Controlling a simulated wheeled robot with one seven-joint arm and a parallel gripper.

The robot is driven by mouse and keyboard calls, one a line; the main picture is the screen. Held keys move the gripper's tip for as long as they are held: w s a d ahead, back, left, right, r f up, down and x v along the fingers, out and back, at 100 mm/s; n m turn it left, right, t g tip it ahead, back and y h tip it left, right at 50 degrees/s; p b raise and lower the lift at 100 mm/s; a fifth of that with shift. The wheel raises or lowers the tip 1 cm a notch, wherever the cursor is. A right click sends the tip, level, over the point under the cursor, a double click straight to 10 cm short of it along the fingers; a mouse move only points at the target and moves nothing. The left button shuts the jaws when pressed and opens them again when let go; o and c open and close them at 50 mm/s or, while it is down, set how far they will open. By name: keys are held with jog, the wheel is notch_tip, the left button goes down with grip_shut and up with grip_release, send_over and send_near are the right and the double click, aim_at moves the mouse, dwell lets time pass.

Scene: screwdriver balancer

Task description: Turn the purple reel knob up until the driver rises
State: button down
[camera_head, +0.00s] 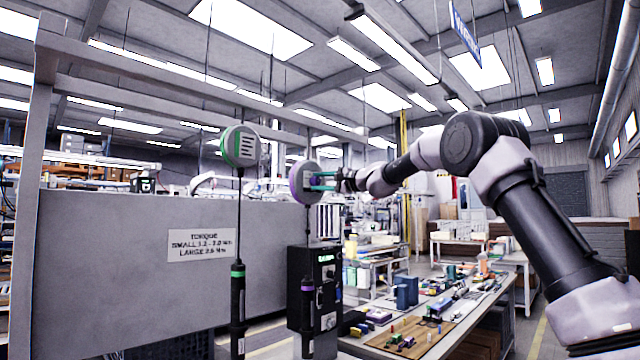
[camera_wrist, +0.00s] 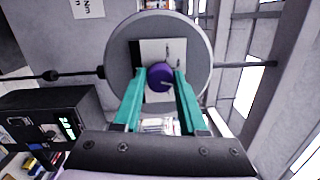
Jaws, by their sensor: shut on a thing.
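The purple reel knob (camera_wrist: 160,77) sits on a pale plate at the middle of the grey round reel (camera_wrist: 118,48). In the head view this purple-rimmed reel (camera_head: 301,182) hangs at the centre. My gripper (camera_wrist: 161,80) has teal fingers, and they are shut on the knob from both sides. In the head view my gripper (camera_head: 322,183) reaches the reel from the right, and the knob is mostly hidden there. The purple-banded driver (camera_head: 307,310) hangs below the reel on a cord, upright, beside the black box.
A green-rimmed reel (camera_head: 240,147) with a green-banded driver (camera_head: 238,305) hangs to the left. A grey panel with a torque sign (camera_head: 201,245) stands behind. A black box (camera_head: 326,290) stands close by the purple-banded driver. A workbench (camera_head: 470,318) with small parts lies below my arm.

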jog(key=shift+f+m, duration=0.1)
jog(key=shift+m, duration=0.3)
jog(key=shift+c, duration=2.3)
grip_release()
jog(key=shift+d, duration=0.15)
jog(key=v, duration=1)
jog(key=shift+s+d, duration=0.2)
jog(key=shift+s, duration=0.05)
